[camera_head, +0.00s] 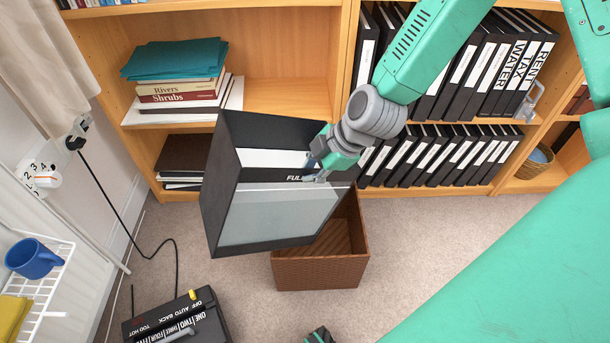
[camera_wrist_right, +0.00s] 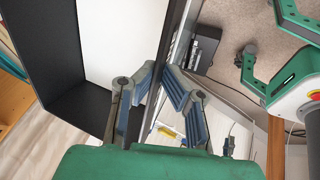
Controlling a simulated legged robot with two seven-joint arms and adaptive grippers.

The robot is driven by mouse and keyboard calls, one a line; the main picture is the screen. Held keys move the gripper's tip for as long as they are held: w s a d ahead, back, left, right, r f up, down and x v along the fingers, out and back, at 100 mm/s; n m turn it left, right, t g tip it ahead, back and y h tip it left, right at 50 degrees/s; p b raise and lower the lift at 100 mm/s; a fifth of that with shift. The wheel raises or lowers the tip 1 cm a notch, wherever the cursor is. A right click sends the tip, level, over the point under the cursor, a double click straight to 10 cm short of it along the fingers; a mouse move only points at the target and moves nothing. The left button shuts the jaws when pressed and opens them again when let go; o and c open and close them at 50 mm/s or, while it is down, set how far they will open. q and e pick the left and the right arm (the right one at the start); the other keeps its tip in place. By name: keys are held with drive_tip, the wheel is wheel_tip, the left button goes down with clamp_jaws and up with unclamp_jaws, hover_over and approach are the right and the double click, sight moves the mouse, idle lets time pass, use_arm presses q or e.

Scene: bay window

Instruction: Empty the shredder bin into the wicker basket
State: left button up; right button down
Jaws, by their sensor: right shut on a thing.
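The shredder bin (camera_head: 278,216), a black box with a grey window and a "FULL" marking, hangs tilted in the air. A smooth white surface (camera_head: 270,158) shows inside its rim; I cannot tell whether it is paper. My right gripper (camera_head: 318,168) is shut on the bin's rim, also seen in the right wrist view (camera_wrist_right: 158,88). The brown wicker basket (camera_head: 320,272) stands on the carpet below and behind the bin, which hides part of its opening. The black shredder (camera_head: 178,318) is at the bottom left. My left gripper (camera_wrist_right: 262,28) is open and empty in the right wrist view.
A wooden bookcase (camera_head: 430,195) with black binders and books stands behind the basket. A cable (camera_head: 112,205) runs from the wall socket at left. A white wire rack (camera_head: 52,275) holds a blue mug (camera_head: 33,258). Carpet right of the basket (camera_head: 420,240) is clear.

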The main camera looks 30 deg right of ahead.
drive_tip(key=shift+a+r, duration=0.1)
drive_tip(key=shift+a, duration=0.05)
drive_tip(key=shift+d, duration=0.25)
drive_tip(key=shift+y+b, duration=0.4)
drive_tip(key=shift+b, duration=0.1)
idle(0.4)
drive_tip(key=shift+d+f+t+y+b, duration=0.2)
drive_tip(key=shift+f+t+y+b, duration=0.1)
drive_tip(key=shift+y+b, duration=0.25)
drive_tip(key=shift+d, duration=0.1)
idle(0.5)
